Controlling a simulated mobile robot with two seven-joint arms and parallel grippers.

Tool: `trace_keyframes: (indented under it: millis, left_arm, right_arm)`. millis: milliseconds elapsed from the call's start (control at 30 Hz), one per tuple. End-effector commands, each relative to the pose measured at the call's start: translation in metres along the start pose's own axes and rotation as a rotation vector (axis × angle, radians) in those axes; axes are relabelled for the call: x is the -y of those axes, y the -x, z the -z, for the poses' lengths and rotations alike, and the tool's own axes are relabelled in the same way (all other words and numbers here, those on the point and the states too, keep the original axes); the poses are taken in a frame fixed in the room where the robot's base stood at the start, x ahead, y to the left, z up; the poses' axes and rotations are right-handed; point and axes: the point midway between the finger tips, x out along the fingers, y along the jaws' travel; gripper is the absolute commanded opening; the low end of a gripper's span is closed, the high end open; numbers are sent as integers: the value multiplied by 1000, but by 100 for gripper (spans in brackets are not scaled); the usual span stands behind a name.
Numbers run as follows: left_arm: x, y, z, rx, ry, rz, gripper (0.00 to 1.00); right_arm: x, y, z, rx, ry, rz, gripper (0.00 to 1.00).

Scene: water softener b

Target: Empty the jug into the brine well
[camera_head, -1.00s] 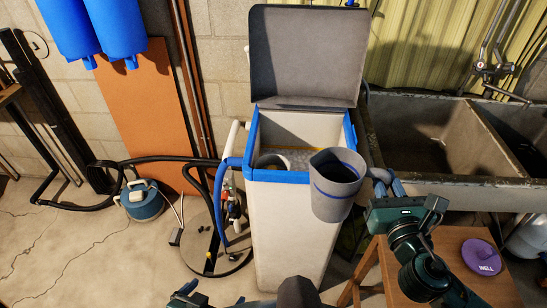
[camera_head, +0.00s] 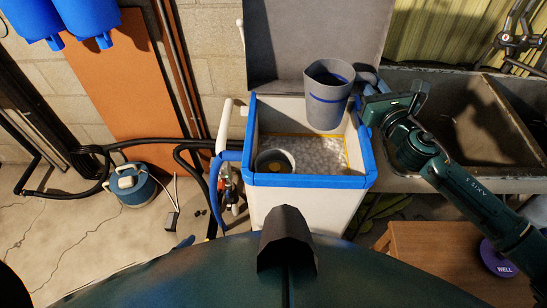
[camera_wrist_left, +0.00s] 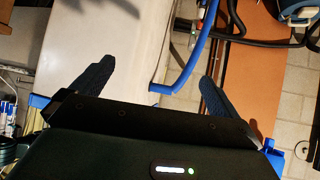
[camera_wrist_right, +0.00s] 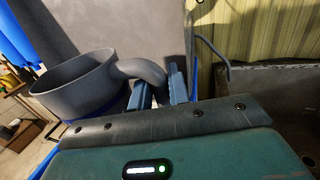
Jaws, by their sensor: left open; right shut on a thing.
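The grey jug (camera_head: 328,97) with a blue band is upright over the back right part of the open tank (camera_head: 310,181). My right gripper (camera_head: 372,86) is shut on the jug's handle, which also shows in the right wrist view (camera_wrist_right: 142,70). The brine well (camera_head: 274,161) is a round grey tube with an open top at the tank's front left, amid whitish salt. The jug is behind and to the right of it. My left gripper (camera_wrist_left: 150,85) is open and empty in the left wrist view, near the tank's white side. Any liquid in the jug is hidden.
The tank's grey lid (camera_head: 290,45) stands raised behind it. A stone sink (camera_head: 460,120) is at the right. A purple lid marked WELL (camera_head: 496,258) lies on a wooden stool (camera_head: 440,245). Pipes and a blue hose (camera_head: 216,185) run along the tank's left side.

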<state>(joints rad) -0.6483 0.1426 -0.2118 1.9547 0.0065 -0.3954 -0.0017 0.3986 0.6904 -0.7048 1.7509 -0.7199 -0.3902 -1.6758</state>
Motion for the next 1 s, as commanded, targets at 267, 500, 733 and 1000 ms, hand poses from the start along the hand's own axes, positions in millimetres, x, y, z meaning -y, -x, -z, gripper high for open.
trace_keyframes:
  millis: [267,500,733,1000]
  left_arm:
    - [-1,-4,-8,6,0,-2,100]
    - [-2,-13,-11,-24,12,-4,100]
    - [-13,-22,-14,-72,4,-35,100]
    - [-20,-22,-7,-115,-17,-61,100]
  right_arm:
    - [-6,2,28,26,77,2,0]
    - [-14,5,50,55,159,1,0]
    - [-33,12,58,121,351,1,0]
    - [-56,20,56,181,527,0,0]
